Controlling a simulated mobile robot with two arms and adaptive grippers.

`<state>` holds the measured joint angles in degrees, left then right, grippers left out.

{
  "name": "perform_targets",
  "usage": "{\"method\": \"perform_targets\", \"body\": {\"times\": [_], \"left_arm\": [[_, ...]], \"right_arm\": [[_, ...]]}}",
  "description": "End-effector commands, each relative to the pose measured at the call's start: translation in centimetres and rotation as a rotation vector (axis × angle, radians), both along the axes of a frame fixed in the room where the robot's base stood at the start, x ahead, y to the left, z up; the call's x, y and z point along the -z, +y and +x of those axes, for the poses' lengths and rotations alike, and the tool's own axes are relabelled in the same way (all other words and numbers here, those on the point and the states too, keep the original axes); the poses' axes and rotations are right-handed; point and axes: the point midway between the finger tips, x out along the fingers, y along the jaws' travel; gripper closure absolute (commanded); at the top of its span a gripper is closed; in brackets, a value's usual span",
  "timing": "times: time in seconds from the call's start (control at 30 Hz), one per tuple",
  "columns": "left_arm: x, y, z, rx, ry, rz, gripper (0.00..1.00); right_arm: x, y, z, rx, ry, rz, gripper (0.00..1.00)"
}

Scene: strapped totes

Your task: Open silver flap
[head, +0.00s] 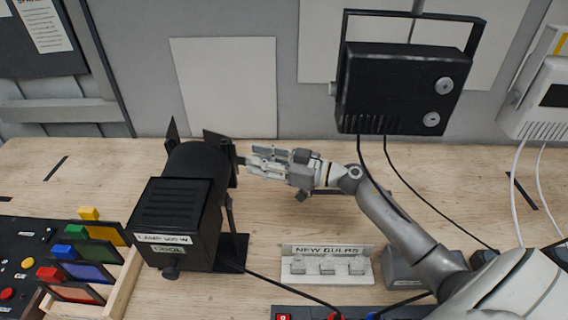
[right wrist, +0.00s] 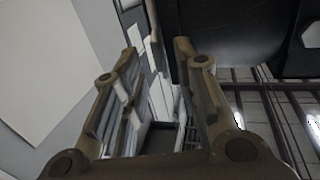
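A black lamp (head: 178,215) labelled "LAMP 600 W" and "COOL" stands on the bench at left, its back toward me. Dark flaps (head: 219,146) stick out at its far end; I cannot make out a clearly silver one. My right gripper (head: 250,161) points left, its fingertips close beside the right-hand flap; whether they touch it I cannot tell. In the right wrist view the gripper (right wrist: 158,50) has its fingers apart, with nothing clearly held between them. A dark surface, seemingly the lamp (right wrist: 225,35), fills the upper right there. My left gripper is not in view.
A black floodlight (head: 400,92) hangs at upper right. A "NEW BULBS" holder (head: 327,279) sits at front centre. A wooden rack of coloured filters (head: 118,290) and a control panel (head: 22,250) lie at left. Cables cross the bench.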

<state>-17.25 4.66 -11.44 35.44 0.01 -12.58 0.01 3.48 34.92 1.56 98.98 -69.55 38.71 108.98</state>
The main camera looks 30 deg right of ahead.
Motion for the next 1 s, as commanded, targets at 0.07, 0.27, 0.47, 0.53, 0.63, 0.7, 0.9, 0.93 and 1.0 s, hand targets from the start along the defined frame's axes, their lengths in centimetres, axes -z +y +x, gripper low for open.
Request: {"method": "perform_targets", "body": {"times": [0.07,0.27,0.47,0.53,0.63,0.7,0.9,0.93,1.0], "left_arm": [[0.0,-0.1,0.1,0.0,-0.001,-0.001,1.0],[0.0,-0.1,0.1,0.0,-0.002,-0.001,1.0],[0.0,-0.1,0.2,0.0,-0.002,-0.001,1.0],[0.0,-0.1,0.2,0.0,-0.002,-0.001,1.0],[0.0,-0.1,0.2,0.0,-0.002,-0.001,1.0],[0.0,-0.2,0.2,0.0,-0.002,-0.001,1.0],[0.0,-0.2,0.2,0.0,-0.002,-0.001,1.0],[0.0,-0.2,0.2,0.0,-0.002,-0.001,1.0],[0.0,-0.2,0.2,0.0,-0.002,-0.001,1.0]], "right_arm": [[0.1,-1.2,-1.4,0.0,0.005,-0.003,0.71],[0.2,-3.6,-4.2,0.0,0.004,-0.002,0.71],[0.1,-5.1,-5.9,0.0,0.003,0.0,0.71],[0.0,-5.4,-6.2,0.0,0.001,0.0,0.71],[0.0,-5.6,-6.4,-0.001,0.0,0.0,0.71],[0.0,-5.6,-6.5,-0.001,0.0,0.0,0.71],[0.0,-5.6,-6.4,0.0,0.0,0.0,0.74],[0.0,-5.6,-6.5,0.0,0.0,0.001,0.78],[-0.2,-5.7,-6.5,0.001,0.003,0.014,0.87]]}}
